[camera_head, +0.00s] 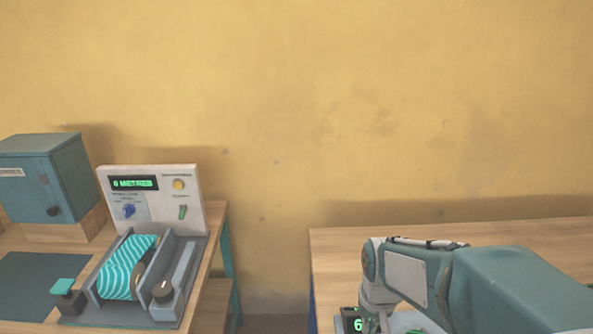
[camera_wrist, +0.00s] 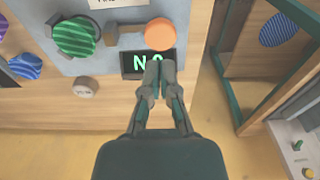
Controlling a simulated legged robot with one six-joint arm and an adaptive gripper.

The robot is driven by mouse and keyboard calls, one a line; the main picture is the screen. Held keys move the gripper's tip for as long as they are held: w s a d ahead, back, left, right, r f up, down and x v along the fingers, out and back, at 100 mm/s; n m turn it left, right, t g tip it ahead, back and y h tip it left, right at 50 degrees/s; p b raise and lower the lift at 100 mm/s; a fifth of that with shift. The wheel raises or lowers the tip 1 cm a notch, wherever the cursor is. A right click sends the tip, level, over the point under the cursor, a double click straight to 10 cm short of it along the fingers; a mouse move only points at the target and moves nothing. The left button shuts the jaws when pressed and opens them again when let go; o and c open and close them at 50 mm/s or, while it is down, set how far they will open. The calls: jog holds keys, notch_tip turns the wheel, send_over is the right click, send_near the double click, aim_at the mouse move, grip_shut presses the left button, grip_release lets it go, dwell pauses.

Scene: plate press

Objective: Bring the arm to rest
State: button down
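My arm (camera_head: 500,285) reaches in from the lower right in the head view, bent above the right-hand wooden table. Its gripper end is low in that picture and largely hidden. In the wrist view my gripper (camera_wrist: 159,70) has its two fingers together, with nothing seen between them. The fingertips overlap a small dark display (camera_wrist: 130,64) with green characters, partly covering it. I cannot tell whether they touch it.
A blue-grey panel (camera_wrist: 112,68) carries a green striped disc (camera_wrist: 76,36). A grey knob (camera_wrist: 86,88) lies nearby. A teal frame (camera_wrist: 244,60) stands right. In the head view, a machine (camera_head: 190,210) with a teal striped roll (camera_head: 127,268) and a blue-grey cabinet (camera_head: 45,180) occupy the left table.

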jog(key=s+r+t, duration=0.4)
jog(key=s+r, duration=0.7)
jog(key=s, duration=0.1)
jog(key=shift+s+r+t, duration=0.2)
jog(key=shift+s+t, duration=0.05)
jog(key=shift+t, duration=0.15)
